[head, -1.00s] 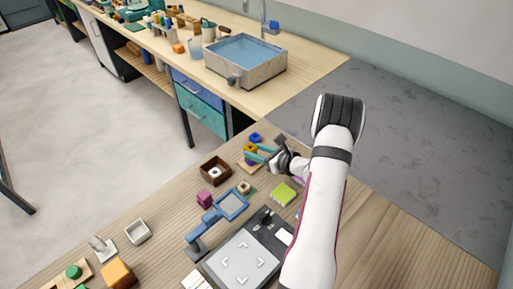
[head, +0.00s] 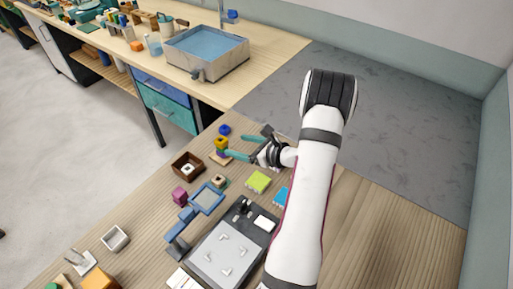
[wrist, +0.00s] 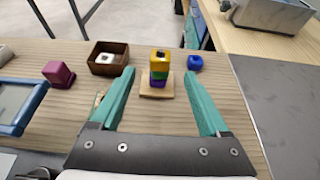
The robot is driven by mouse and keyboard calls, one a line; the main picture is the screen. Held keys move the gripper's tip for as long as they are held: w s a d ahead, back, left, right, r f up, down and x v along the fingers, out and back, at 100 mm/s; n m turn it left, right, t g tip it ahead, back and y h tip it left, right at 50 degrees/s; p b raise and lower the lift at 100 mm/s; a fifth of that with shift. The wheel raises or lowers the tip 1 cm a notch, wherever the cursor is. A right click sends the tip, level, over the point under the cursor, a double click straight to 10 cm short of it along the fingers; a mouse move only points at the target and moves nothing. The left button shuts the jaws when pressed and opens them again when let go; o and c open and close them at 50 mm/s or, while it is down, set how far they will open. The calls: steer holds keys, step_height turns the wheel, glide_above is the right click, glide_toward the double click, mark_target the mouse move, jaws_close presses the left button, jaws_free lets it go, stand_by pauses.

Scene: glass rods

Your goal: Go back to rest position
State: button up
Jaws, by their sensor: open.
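My gripper (head: 233,145) is open, its teal fingers apart and empty. It is on the right of a small stack of coloured blocks. The stack has a yellow block (wrist: 160,55) on top, then green (wrist: 159,75) and purple (wrist: 158,83) ones, on a wooden base (wrist: 157,93). In the wrist view the stack stands upright beyond and between the fingertips, with no visible contact. In the head view the yellow block (head: 221,142) shows just left of the fingers. My white arm reaches in from the lower right.
A blue ring-like piece (head: 224,130) lies behind the stack. A brown box (head: 179,166), a magenta cube (head: 180,196), a blue-framed stand (head: 207,199), a green block (head: 258,181) and a grey-plated device (head: 216,256) are nearby. The table right of my arm is clear.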

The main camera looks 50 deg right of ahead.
steer(key=v, duration=1)
steer(key=w+a+r+n+g+y, duration=0.25)
steer(key=a+n, duration=0.25)
steer(key=a, duration=0.4)
steer(key=w+a+r+n+g+y, duration=0.1)
steer(key=a+r+n+g+y, duration=0.15)
steer(key=a+n, duration=0.4)
steer(key=w+a+r+n+g+y, duration=0.2)
steer(key=a+r+n+y, duration=0.15)
steer(key=a, duration=0.65)
steer(key=s+a+n+g+h, duration=0.3)
steer(key=s+a+n, duration=0.2)
steer(key=s+n, duration=0.2)
steer(key=s+a+r+n+g+h, duration=0.1)
steer(key=s+a+n+g+h, duration=0.2)
steer(key=s+a+n, duration=0.3)
steer(key=s+n, duration=0.2)
steer(key=s, duration=0.1)
steer(key=shift+r+g+h, duration=0.35)
steer(key=shift+g, duration=0.05)
